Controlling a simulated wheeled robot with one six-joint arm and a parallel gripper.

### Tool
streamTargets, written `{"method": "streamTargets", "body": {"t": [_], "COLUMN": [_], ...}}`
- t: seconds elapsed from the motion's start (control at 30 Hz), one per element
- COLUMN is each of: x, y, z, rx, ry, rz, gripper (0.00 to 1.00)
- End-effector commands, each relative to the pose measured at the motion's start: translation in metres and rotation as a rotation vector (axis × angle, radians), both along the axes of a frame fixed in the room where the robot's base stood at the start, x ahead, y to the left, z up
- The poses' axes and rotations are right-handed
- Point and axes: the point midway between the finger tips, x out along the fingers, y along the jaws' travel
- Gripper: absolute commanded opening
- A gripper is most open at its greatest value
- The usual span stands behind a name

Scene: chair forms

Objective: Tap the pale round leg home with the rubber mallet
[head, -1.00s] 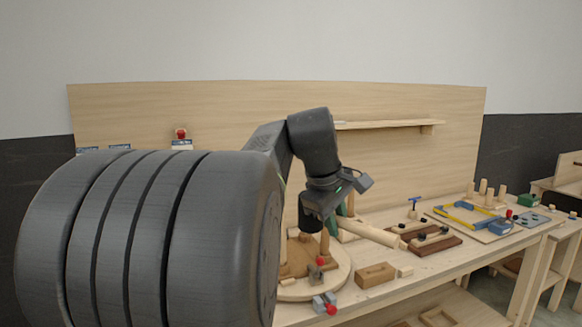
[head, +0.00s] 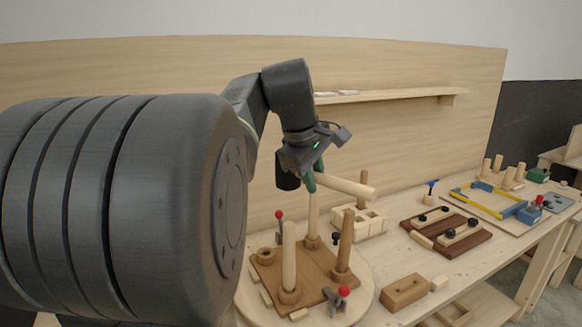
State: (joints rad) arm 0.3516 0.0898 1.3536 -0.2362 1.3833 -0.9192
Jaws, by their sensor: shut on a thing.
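My gripper (head: 313,180) is shut on the pale wooden handle (head: 347,185) of the rubber mallet. The mallet's black head (head: 287,179) hangs at the left of the fingers, and the handle points right. The mallet is above the brown chair seat (head: 317,285), which lies on a round pale turntable (head: 365,300). Two pale round legs stand upright in it: a front one (head: 289,250) and a rear one (head: 313,218), just below the fingers. A browner leg (head: 346,240) stands at the right. I cannot tell how deep each leg sits. The mallet looks apart from the legs.
Red-knobbed clamps stand at the seat's front right (head: 344,291) and back left (head: 279,215). A slotted wooden rack (head: 372,222), a wooden block (head: 404,292), dark boards (head: 450,238) and a blue-yellow frame (head: 488,203) lie to the right. A shelf (head: 400,96) is behind.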

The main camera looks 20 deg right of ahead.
Motion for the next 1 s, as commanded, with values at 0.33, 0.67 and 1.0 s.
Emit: {"method": "streamTargets", "body": {"t": [0.33,0.67,1.0], "x": [0.000,0.000,0.000], "y": [0.000,0.000,0.000], "z": [-0.026,-0.055,-0.054], "rx": [-0.001,-0.001,-0.001], "ry": [-0.002,-0.002,-0.002], "rz": [-0.001,-0.001,0.000], "gripper": [0.00,0.00,0.00]}}
